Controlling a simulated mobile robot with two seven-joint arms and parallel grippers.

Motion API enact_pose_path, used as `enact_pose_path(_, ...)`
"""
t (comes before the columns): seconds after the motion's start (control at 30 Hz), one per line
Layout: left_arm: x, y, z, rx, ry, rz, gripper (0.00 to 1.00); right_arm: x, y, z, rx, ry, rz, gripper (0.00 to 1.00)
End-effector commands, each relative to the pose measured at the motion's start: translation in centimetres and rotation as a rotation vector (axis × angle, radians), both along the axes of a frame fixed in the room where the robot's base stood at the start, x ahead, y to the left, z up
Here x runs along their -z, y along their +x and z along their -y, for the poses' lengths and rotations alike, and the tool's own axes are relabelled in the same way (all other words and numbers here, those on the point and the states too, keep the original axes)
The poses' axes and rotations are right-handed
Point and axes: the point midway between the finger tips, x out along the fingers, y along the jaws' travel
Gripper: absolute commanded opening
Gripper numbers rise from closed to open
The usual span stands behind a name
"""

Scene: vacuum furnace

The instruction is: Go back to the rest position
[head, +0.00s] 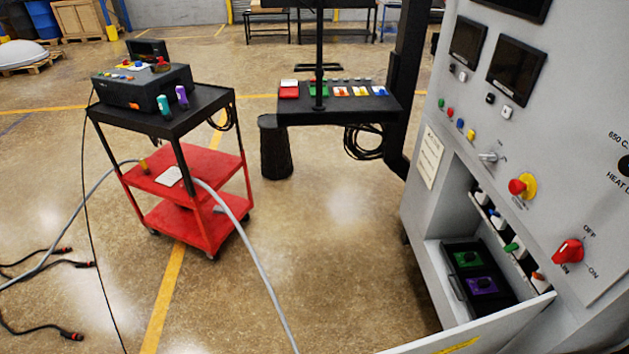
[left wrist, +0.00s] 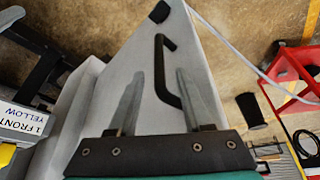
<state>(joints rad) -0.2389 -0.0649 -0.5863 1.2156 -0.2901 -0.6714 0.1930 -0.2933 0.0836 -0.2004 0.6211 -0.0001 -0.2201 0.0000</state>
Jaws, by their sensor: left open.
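My left gripper (left wrist: 161,74) shows in the left wrist view with its two grey fingers spread apart and nothing held between them. A black bar handle (left wrist: 160,68) on a pale grey panel (left wrist: 128,62) appears between and beyond the fingers. I cannot tell how far it is from them. No gripper of mine shows in the head view. My right gripper is in neither view.
The grey furnace cabinet (head: 440,205) stands at right, its low drawer (head: 480,335) pulled out with a black tray (head: 462,287) inside. A red cart (head: 205,235) stands left, cables trailing nearby. A black table (head: 345,112) is behind.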

Motion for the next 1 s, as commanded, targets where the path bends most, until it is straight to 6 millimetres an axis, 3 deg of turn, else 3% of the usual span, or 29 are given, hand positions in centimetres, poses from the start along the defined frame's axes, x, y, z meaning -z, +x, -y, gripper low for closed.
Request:
enact_pose_path(0.13, 0.9, -0.3, -0.4, -0.002, 0.004, -0.007, 0.50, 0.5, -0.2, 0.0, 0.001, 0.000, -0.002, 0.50)
enact_pose_path(0.27, 4.0, -1.1, -1.7, -0.013, 0.012, -0.029, 0.50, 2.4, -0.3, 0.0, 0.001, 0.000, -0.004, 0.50)
enact_pose_path(0.57, 15.0, -5.1, -7.3, -0.073, 0.040, -0.115, 0.50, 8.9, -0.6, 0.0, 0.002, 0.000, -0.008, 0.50)
enact_pose_path(1.0, 29.9, -12.8, -17.0, -0.210, 0.092, -0.228, 0.50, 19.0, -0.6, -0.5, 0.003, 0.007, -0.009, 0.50)
